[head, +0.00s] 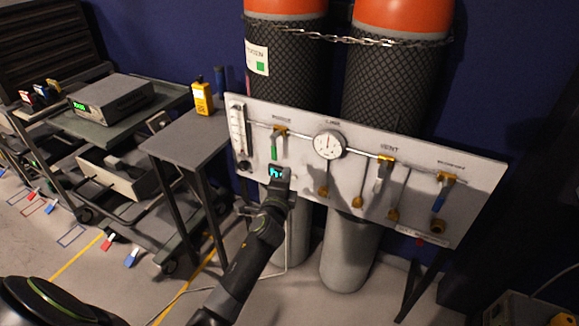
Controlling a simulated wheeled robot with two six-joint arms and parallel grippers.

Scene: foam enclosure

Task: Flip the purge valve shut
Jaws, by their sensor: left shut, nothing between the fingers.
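A grey valve panel (470,205) stands tilted in front of two gas cylinders. Its left valve has a brass body (280,131) and a green lever (274,151) that hangs down, across the pipe; the label above it is too blurred to read surely. A valve under the label VENT has a grey lever (379,183), and the far right valve has a blue lever (438,201); both point down. My left gripper (277,168) is shut and empty, just below the green lever's tip; I cannot tell if they touch. My right gripper is out of view.
A round gauge (330,144) and a flow tube (239,128) sit either side of the left valve. A small table (187,142) with a yellow device (203,98) and a cart (135,124) stand at the left. A chain (340,38) crosses the cylinders.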

